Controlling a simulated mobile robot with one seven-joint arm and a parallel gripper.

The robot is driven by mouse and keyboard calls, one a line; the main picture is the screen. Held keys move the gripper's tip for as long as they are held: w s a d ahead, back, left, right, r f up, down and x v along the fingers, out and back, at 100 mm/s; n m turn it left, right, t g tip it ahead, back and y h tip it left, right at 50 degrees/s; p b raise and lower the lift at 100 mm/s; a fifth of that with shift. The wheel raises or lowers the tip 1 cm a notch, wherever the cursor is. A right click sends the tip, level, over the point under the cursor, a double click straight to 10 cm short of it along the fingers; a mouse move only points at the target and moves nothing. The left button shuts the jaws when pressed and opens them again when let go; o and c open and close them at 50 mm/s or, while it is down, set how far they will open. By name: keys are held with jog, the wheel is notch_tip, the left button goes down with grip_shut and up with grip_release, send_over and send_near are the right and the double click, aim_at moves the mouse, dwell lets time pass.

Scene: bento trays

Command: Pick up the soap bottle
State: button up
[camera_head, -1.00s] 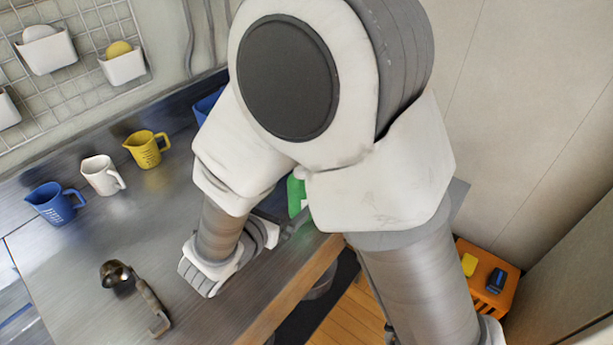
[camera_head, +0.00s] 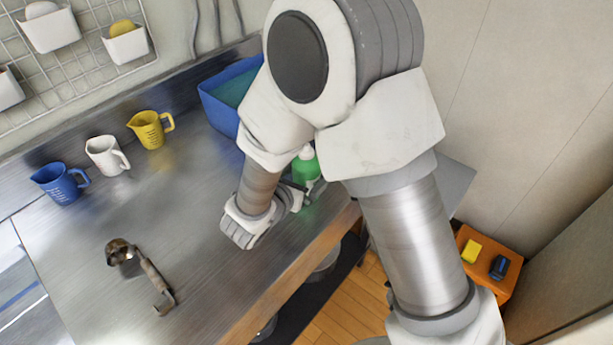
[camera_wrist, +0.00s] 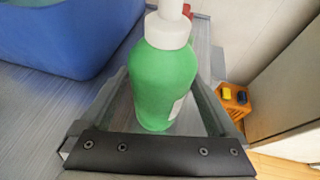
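The soap bottle (camera_head: 305,168) is green with a white pump top and stands upright on the metal counter, partly hidden behind my arm. In the wrist view the bottle (camera_wrist: 163,85) is close up, between the two fingers of my gripper (camera_wrist: 161,80). The fingers are open, one on each side of the bottle, with a narrow gap visible beside it. Contact at the fingertips cannot be told. In the head view my gripper (camera_head: 309,194) is low beside the bottle and mostly hidden by my wrist.
A blue tub (camera_head: 226,92) stands behind the bottle. Blue (camera_head: 59,184), white (camera_head: 106,156) and yellow (camera_head: 150,130) jugs line the back. A ladle (camera_head: 144,271) lies at front left. The counter's wooden front edge (camera_head: 290,284) is near. An orange crate (camera_head: 486,265) sits at right.

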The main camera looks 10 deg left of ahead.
aim_at(301, 164)
grip_shut()
dwell(0.3)
jog(key=shift+r+p, duration=0.3)
jog(key=shift+r, duration=0.15)
notch_tip(301, 164, up, 3)
jog(key=shift+r+p, duration=0.15)
jog(key=shift+p, duration=0.9)
jog(key=s+d+r+b, duration=0.6)
jog(key=s+d, duration=0.1)
jog(key=d, duration=0.1)
jog(key=shift+s+d+r, duration=0.15)
jog(key=shift+d+r, duration=0.1)
jog(key=shift+d, duration=0.05)
jog(key=shift+s+d+r+b, duration=0.1)
jog(key=shift+s+r+b, duration=0.05)
jog(key=shift+b, duration=0.3)
